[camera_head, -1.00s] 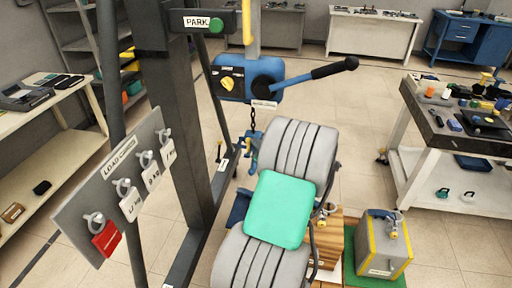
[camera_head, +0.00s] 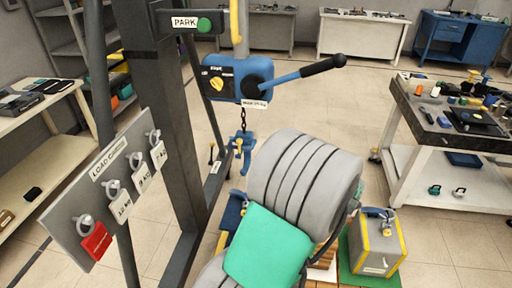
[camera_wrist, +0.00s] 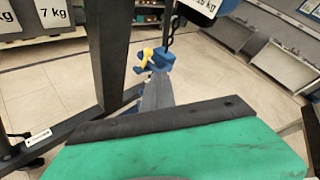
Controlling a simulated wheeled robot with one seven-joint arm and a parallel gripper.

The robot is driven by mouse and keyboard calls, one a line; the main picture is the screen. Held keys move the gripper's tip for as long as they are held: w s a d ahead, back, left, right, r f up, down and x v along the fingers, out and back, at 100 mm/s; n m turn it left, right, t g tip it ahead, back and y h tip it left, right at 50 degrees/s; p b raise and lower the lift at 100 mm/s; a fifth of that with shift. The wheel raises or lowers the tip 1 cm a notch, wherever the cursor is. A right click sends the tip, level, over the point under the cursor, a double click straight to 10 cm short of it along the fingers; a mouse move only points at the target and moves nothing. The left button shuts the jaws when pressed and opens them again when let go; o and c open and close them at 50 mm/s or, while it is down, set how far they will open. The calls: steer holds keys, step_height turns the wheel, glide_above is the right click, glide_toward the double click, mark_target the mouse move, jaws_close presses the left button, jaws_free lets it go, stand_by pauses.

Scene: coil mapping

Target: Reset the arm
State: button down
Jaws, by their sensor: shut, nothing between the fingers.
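My arm fills the lower middle of the head view, with grey ribbed links and a green panel; it hides my gripper there. In the wrist view my gripper (camera_wrist: 157,86) shows as a narrow grey shape beyond a dark bar and a green surface. It looks shut and empty. The blue hook (camera_head: 241,148) with a yellow part hangs on a chain under the blue hoist (camera_head: 238,78), beyond my arm. In the wrist view the hook (camera_wrist: 155,59) appears just past the fingertips; I cannot tell whether they touch.
A load board (camera_head: 112,188) with rings, weight labels and a red tag stands at left by a dark post (camera_head: 165,130). A grey box with yellow edges (camera_head: 378,243) sits on a green mat at right. A cluttered workbench (camera_head: 440,125) stands further right. Open floor lies between.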

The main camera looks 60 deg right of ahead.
steer(key=w+a+f+n+g+y, duration=0.1)
steer(key=w+a+n+g+y, duration=0.15)
steer(key=w+a+n, duration=0.7)
steer(key=w+a+f+n+g+y, duration=0.1)
steer(key=w+a+n+y, duration=0.45)
steer(key=a, duration=0.75)
steer(key=s+a+n+g, duration=0.1)
steer(key=s+a+n, duration=0.2)
steer(key=a+n, duration=0.4)
steer(key=s+a+r+n+g+h, duration=0.1)
steer(key=s+a+n+g, duration=0.1)
steer(key=s+a+n, duration=0.2)
steer(key=s+a+r+n+g, duration=0.1)
steer(key=s+a+n+g, duration=0.1)
steer(key=a+n, duration=0.7)
steer(key=shift+s+a+r+n, duration=0.25)
steer(key=shift+s+a, duration=0.5)
steer(key=shift+a, duration=0.45)
